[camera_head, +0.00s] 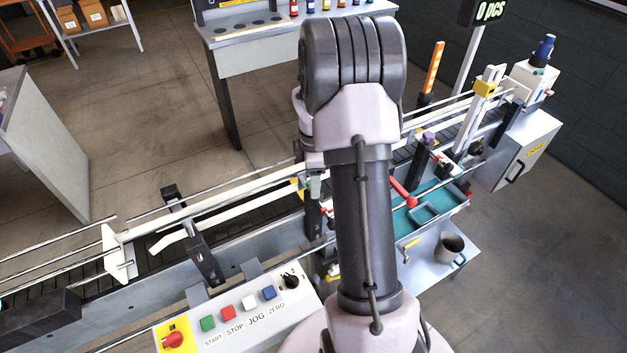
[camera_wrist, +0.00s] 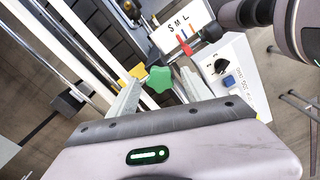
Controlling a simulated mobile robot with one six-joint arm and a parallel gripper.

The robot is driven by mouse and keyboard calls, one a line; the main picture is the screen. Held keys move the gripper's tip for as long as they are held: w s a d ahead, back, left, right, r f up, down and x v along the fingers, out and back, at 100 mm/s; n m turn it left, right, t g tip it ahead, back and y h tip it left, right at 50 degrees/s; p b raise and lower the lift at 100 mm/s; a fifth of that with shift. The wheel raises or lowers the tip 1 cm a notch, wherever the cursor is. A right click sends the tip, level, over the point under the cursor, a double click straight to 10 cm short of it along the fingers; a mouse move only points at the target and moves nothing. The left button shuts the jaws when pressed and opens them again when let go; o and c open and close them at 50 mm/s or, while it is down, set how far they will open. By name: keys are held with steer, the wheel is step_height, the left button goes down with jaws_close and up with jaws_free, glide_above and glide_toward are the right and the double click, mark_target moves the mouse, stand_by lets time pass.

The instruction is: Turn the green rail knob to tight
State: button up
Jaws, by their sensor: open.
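The green rail knob (camera_wrist: 159,79) is a lobed star shape in the wrist view, just beyond my gripper. My gripper (camera_wrist: 161,84) is open, with one finger on each side of the knob as seen from the wrist. I cannot tell whether either finger touches it. In the head view my arm covers most of this spot; only a small bit of green (camera_head: 309,183) shows beside the gripper end. No mark showing how tight the knob is can be seen.
A white S M L plate (camera_wrist: 179,31) with a red pointer (camera_wrist: 184,46) is close beyond the knob. The conveyor rails (camera_head: 215,205) run beside it. The button panel (camera_head: 240,312) with a red emergency stop (camera_head: 173,341) is in front. A mug (camera_head: 450,248) stands on the right shelf.

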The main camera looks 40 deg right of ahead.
jaws_close()
